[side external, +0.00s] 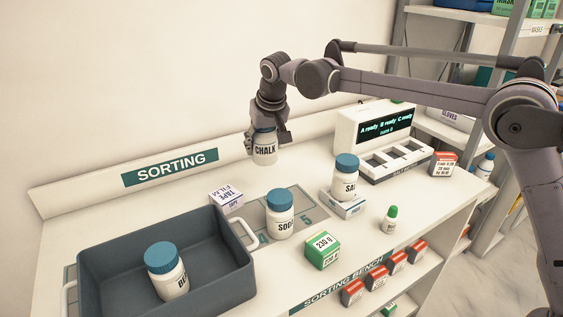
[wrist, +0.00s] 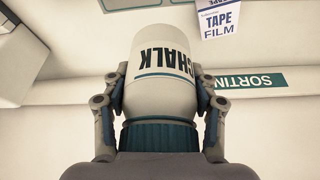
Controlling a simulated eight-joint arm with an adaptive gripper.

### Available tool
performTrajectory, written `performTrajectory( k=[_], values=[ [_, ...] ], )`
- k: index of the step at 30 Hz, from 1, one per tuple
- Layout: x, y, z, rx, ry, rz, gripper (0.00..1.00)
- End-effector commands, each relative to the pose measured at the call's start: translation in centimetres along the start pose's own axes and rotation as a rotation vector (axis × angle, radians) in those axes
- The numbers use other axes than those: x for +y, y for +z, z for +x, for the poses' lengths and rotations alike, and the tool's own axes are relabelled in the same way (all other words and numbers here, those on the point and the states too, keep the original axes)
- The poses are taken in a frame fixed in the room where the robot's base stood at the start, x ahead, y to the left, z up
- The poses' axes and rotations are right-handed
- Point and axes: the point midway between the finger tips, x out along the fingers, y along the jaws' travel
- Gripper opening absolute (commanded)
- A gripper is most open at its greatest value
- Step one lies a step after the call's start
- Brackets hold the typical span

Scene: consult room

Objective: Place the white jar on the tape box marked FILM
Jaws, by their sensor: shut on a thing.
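My gripper (side external: 266,141) is shut on a white jar marked CHALK (side external: 265,152) and holds it upright above the bench, near the back wall. In the wrist view the jar (wrist: 160,55) sits between both fingers (wrist: 161,101), with its blue lid towards my palm. The small white tape box marked FILM (side external: 226,198) lies on the bench, lower and to the left of the held jar in the side view, with nothing on it. It also shows at the top right of the wrist view (wrist: 218,20), apart from the jar.
A white jar marked SODA (side external: 280,216) stands near the tape box. A grey bin (side external: 215,293) holding another white jar is at front left. A SALT jar (side external: 345,181) stands on a white box; a green box (side external: 322,251) and dropper bottle (side external: 390,220) are nearby.

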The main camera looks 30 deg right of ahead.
Motion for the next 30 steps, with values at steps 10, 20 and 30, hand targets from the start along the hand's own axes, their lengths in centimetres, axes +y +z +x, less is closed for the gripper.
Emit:
performTrajectory(
  k=[10,20,30],
  values=[
    [1.1,-1.4,-0.3,-0.009,-0.065,-0.157,0.21],
    [0.6,-2.7,0.1,0.002,-0.148,-0.354,0.21],
    [-5.3,-1.7,3.4,0.003,-0.153,-0.368,0.21]
  ],
)
